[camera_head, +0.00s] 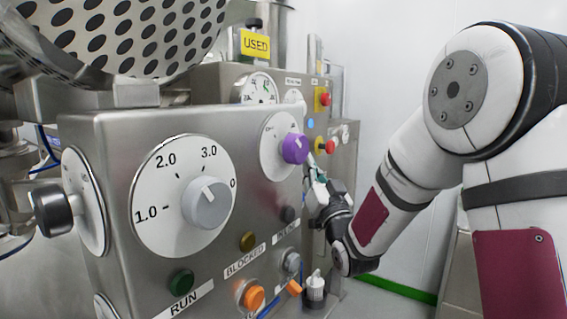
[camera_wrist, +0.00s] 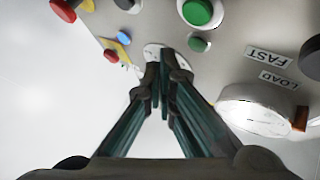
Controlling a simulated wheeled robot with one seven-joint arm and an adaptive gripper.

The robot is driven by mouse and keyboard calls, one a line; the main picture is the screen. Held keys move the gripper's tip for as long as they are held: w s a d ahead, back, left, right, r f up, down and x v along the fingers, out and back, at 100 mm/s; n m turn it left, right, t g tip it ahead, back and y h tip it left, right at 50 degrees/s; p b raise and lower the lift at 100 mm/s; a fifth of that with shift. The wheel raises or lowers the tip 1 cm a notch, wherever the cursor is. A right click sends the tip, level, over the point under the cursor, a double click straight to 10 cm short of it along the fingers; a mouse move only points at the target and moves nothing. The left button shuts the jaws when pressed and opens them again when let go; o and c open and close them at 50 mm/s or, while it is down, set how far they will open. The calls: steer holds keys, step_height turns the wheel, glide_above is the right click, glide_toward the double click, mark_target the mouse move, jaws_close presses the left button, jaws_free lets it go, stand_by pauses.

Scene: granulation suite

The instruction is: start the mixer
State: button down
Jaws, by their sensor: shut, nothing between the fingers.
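The mixer's steel control panel (camera_head: 110,150) fills the left and middle of the head view. My gripper (camera_head: 318,178) is at the panel's right side, partly hidden there. In the wrist view my gripper (camera_wrist: 160,68) is shut and empty, its fingertips in front of a white disc (camera_wrist: 152,50) on a grey panel face. I cannot tell whether they touch it. A large green button (camera_wrist: 200,12) and a smaller green one (camera_wrist: 198,43) are just right of the fingertips. No label shows on either. A green RUN lamp or button (camera_head: 181,282) is on the front panel.
A grey knob (camera_head: 207,203) and a purple knob (camera_head: 295,148) stick out of the panel. Red buttons (camera_head: 324,98) sit beyond, also in the wrist view (camera_wrist: 62,10). A round white dial (camera_wrist: 255,108) lies right of the fingers. A white wall (camera_head: 390,60) stands behind my arm.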

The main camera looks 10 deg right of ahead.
steer(key=w+a+b, duration=0.1)
steer(key=w+a, duration=0.1)
steer(key=shift+w+a, duration=0.3)
steer(key=shift+w+a+b, duration=0.15)
steer(key=shift+b, duration=0.3)
stand_by(1.1)
steer(key=shift+w+a, duration=0.15)
steer(key=shift+w+a+b, duration=0.3)
steer(key=shift+b, duration=0.3)
stand_by(0.7)
stand_by(0.4)
steer(key=shift+s+d+b, duration=0.35)
steer(key=shift+s+d, duration=0.25)
